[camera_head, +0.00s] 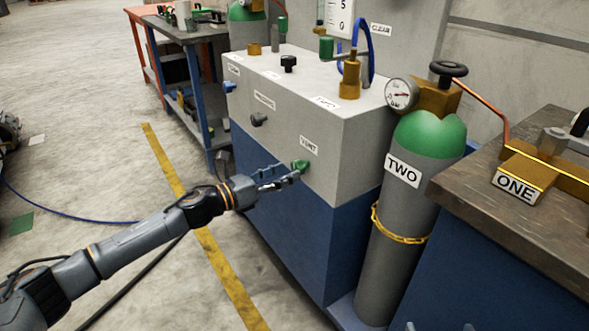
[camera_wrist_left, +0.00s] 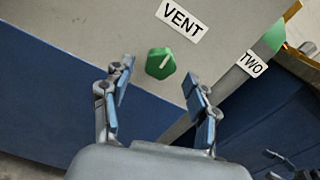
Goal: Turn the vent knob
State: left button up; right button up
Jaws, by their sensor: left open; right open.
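The green vent knob (camera_head: 301,166) sits on the front of the grey and blue cabinet (camera_head: 370,130), just under the VENT label (camera_head: 309,145). In the left wrist view the knob (camera_wrist_left: 160,63) has a pale pointer line slanting up to the right. My left gripper (camera_head: 292,177) is at the knob in the head view. In the left wrist view its two blue-padded fingers (camera_wrist_left: 158,84) are open, one on each side and slightly below the knob, with visible gaps and no contact seen.
A dark knob (camera_head: 258,120) and a blue knob (camera_head: 229,87) are on the same panel to the left. A chained gas cylinder (camera_head: 397,215) labelled TWO stands right of the cabinet. A wooden bench (camera_head: 540,215) is at the right. Floor at left is mostly clear.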

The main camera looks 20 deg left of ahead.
aim_at(294, 169)
pick_arm(q)
jog(key=x, duration=0.3)
jog(key=shift+d, duration=0.1)
jog(key=shift+w+d, duration=0.1)
jog(key=shift+w, duration=0.15)
pick_arm(e)
jog(key=shift+w+a+r, duration=0.1)
jog(key=shift+w+r, duration=0.15)
jog(key=shift+r, duration=0.2)
